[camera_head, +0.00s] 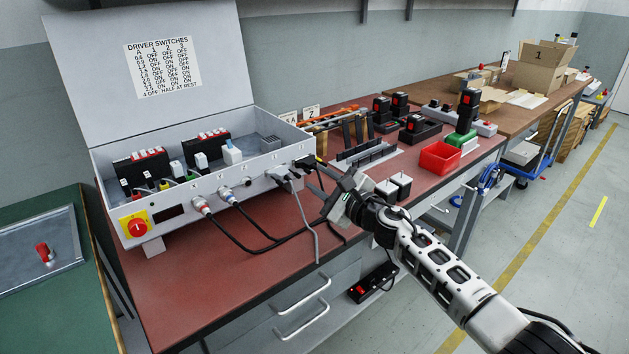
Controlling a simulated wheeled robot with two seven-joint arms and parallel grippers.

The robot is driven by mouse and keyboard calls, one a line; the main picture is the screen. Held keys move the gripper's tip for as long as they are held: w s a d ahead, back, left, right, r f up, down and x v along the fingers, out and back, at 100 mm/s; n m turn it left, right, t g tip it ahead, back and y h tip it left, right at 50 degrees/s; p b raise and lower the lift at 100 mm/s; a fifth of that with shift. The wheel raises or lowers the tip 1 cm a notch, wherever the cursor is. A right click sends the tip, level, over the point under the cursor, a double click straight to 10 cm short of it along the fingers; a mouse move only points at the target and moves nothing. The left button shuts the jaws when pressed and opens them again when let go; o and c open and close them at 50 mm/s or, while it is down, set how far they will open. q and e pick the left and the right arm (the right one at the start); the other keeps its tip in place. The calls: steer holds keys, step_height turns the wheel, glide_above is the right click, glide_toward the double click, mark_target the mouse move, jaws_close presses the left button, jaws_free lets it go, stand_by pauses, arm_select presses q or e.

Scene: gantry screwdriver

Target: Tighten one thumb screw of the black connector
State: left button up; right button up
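The black connector (304,162) is plugged into the right end of the front face of the grey control box (180,205). Its thumb screws are too small to make out. My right gripper (313,179) is just to the right of and below the black connector, pointing at the box face. Its two fingers appear apart, with nothing visible held between them. I cannot tell whether a fingertip touches the connector. A grey connector (283,173) with a grey cable sits just left of the black one. My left gripper is not in view.
Two round cable plugs (201,205) stick out of the box front, and their black cables lie on the red-brown bench top (215,290). A red-and-yellow switch (136,228) is at the box's left end. A red bin (440,158) is farther back.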

mark_target(307, 171)
steer(key=shift+b+x, duration=0.4)
steer(key=shift+x, duration=0.95)
jaws_close()
steer(key=shift+m, duration=0.4)
steer(key=shift+f+m+b, duration=0.1)
steer(key=shift+m+b, duration=0.25)
steer(key=shift+m, duration=2.75)
